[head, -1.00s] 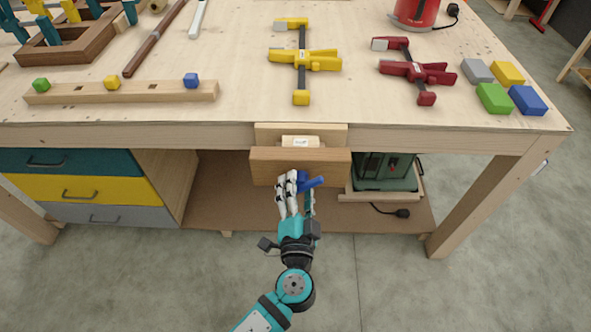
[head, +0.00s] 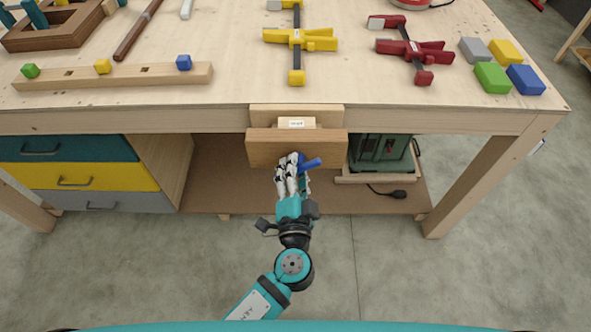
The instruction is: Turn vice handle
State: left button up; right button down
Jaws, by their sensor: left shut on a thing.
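The wooden vice (head: 270,148) is fixed to the front edge of the workbench, with a small labelled wood block (head: 296,123) between its front jaw and the bench. The blue vice handle (head: 312,164) sticks out to the right, in front of the lower part of the front jaw. My left gripper (head: 295,167) is at the handle, its white fingers shut on it. The fingers hide the handle's left part. My right gripper is not in view.
The workbench top (head: 230,105) holds a yellow clamp (head: 315,40), a red clamp (head: 425,52), coloured blocks (head: 492,77) and a wooden rail (head: 130,77). Drawers (head: 80,177) stand below left. A green machine (head: 380,152) sits on the lower shelf (head: 225,180).

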pick_arm(q)
jog(key=shift+m+b, duration=0.3)
jog(key=shift+m, duration=1.1)
jog(key=o, duration=1.1)
jog(key=shift+o, duration=0.2)
jog(key=s, duration=1.2)
